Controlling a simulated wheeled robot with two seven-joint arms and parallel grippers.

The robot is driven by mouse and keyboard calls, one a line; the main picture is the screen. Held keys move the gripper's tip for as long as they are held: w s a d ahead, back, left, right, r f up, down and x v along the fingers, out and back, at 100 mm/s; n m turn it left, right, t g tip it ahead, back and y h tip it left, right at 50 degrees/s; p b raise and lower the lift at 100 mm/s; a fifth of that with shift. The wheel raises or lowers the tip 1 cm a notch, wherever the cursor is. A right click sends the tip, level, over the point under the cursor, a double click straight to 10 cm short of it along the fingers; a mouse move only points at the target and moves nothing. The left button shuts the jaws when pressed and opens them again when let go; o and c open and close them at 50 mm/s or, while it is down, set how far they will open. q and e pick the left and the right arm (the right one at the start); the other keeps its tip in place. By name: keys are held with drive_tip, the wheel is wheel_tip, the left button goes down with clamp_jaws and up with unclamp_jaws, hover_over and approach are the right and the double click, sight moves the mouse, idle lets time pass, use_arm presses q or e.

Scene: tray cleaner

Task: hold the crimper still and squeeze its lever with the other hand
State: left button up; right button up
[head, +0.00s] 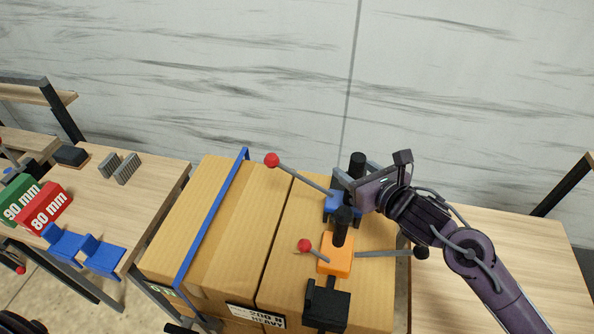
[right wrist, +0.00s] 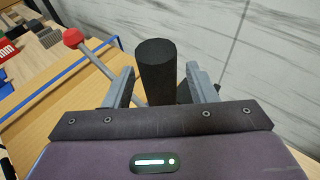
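A blue-based tool (head: 333,207) with an upright black handle (head: 357,160) stands on the cardboard boxes. Its long grey lever ends in a red ball (head: 272,160) pointing up-left; the ball also shows in the right wrist view (right wrist: 73,38). My right gripper (head: 355,181) is at this handle. In the right wrist view the handle (right wrist: 157,72) stands between the open fingers, with a gap at the right finger. An orange-based tool (head: 336,255) with a black handle stands nearer. I cannot tell which is the crimper.
A black tool (head: 327,304) stands at the front of the boxes (head: 272,235). A blue strap (head: 212,215) crosses them. A black-knobbed lever (head: 420,252) sticks out right. The left table (head: 150,185) holds red and green blocks; the right table (head: 500,240) looks clear.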

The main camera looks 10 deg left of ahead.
drive_tip(key=c, duration=0.9)
drive_tip(key=shift+r, duration=0.15)
clamp_jaws()
drive_tip(key=shift+f+b, duration=0.3)
drive_tip(key=shift+f, duration=0.05)
